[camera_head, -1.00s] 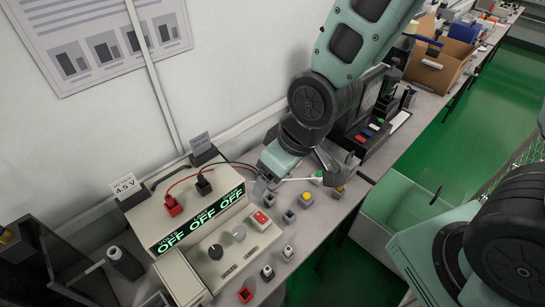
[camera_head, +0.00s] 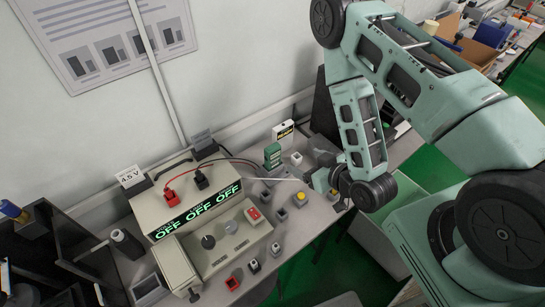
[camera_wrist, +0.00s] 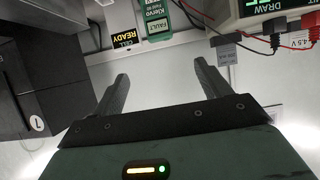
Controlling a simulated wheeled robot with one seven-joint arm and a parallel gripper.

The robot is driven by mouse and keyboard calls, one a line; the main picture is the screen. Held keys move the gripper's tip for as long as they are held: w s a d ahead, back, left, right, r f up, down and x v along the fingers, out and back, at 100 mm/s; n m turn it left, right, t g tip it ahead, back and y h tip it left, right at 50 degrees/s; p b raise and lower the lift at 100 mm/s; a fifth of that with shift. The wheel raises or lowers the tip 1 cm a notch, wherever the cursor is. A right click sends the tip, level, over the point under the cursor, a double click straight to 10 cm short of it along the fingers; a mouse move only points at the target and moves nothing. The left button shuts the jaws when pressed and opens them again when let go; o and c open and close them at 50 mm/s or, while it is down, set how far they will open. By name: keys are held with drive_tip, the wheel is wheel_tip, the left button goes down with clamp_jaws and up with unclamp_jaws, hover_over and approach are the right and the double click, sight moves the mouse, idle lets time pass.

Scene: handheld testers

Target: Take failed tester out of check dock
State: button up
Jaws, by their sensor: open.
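The green tester (camera_head: 272,155) stands upright near the back of the bench, right of the power supply. In the wrist view its screen reads FAULT (camera_wrist: 158,27); its top is cut off by the frame edge. The check dock is hard to make out; the tester's lower end is at a small grey base. My gripper (camera_head: 318,178) is right of the tester in the head view, apart from it, its fingers partly hidden by my wrist. In the wrist view my gripper (camera_wrist: 161,70) is open, with nothing between its fingers.
A beige power supply (camera_head: 185,205) with OFF displays stands left, with red and black leads running right. A CELL READY sign (camera_wrist: 127,38) stands beside the tester. Small buttons, including a yellow one (camera_head: 303,196), line the bench. A black box (camera_wrist: 35,70) is left in the wrist view.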

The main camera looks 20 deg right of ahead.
sight(275, 149)
drive_tip(key=b+x, duration=1.1)
drive_tip(key=shift+w, duration=0.15)
drive_tip(key=shift+f+p+x, duration=0.2)
drive_tip(key=shift+p+x, duration=0.95)
drive_tip(key=shift+x, duration=1.95)
drive_tip(key=shift+a, duration=0.1)
drive_tip(key=c, duration=1.4)
